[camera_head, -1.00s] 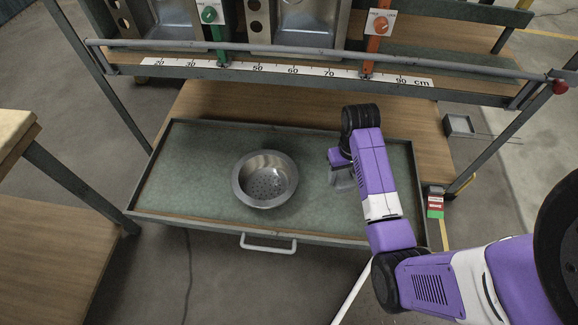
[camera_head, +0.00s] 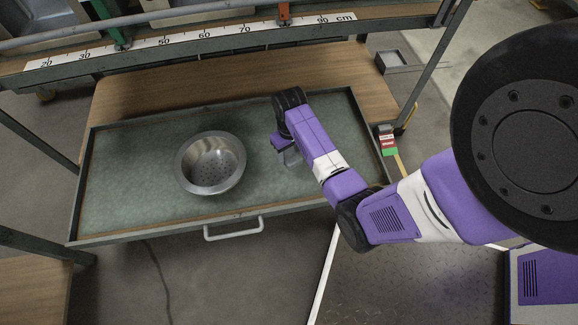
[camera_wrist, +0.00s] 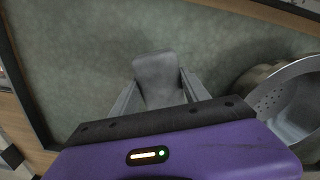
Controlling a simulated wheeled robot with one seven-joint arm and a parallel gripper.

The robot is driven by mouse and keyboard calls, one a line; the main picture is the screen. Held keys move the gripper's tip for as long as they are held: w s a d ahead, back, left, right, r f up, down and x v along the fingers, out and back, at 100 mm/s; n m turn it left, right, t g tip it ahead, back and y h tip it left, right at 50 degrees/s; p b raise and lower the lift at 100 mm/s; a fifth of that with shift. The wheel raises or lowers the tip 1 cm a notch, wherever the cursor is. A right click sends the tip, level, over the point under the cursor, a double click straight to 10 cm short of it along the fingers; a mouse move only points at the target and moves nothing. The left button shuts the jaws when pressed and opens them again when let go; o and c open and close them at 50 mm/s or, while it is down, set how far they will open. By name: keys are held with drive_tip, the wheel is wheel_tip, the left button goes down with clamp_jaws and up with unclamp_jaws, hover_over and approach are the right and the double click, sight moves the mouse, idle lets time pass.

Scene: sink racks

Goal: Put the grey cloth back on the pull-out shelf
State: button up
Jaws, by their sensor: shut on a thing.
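The grey cloth (camera_wrist: 157,78) is between the two fingers of my gripper (camera_wrist: 160,92) in the wrist view, and its far end sticks out past the fingertips. My gripper is shut on it. In the head view my gripper (camera_head: 291,157) is low over the right part of the pull-out shelf (camera_head: 130,160), right of the metal strainer bowl. I cannot tell whether the cloth touches the shelf. The shelf is pulled out, with a green-grey surface, a low dark rim and a white front handle (camera_head: 233,230).
The metal strainer bowl (camera_head: 210,163) stands on the shelf; it also shows at the right of the wrist view (camera_wrist: 285,100). The shelf's left part is clear. A ruler strip (camera_head: 190,38) and rail run above the back. A small red and green box (camera_head: 387,140) is at the right edge.

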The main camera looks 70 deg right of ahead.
wheel_tip(320, 180, down, 7)
drive_tip(key=b, duration=0.2)
drive_tip(key=shift+r+b, duration=0.15)
drive_tip(key=shift+b, duration=0.25)
drive_tip(key=o, duration=1.3)
